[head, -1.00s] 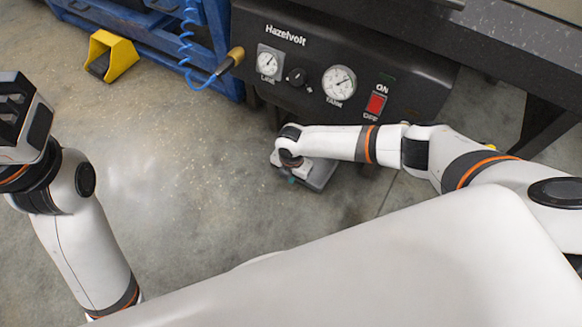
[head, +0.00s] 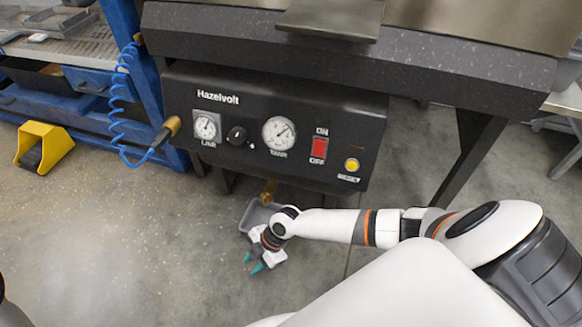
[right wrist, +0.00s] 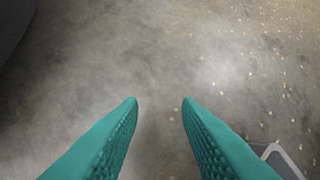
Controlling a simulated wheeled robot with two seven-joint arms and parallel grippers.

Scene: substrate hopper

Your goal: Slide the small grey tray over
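The small grey tray (head: 254,213) sits on the concrete floor below the black Hazelvolt panel, partly hidden by my right wrist. One corner of the tray (right wrist: 284,160) shows at the lower right of the right wrist view. My right gripper (head: 252,263) is on the near side of the tray, with its teal fingers pointing toward the floor. In the right wrist view the fingers (right wrist: 160,102) are apart with only floor between them. I cannot tell how far above the floor they are. My left gripper is not in view.
The black panel (head: 270,128) with gauges and a red switch overhangs the tray, and a brass fitting (head: 268,191) hangs just above it. A dark table leg (head: 468,155) stands right.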

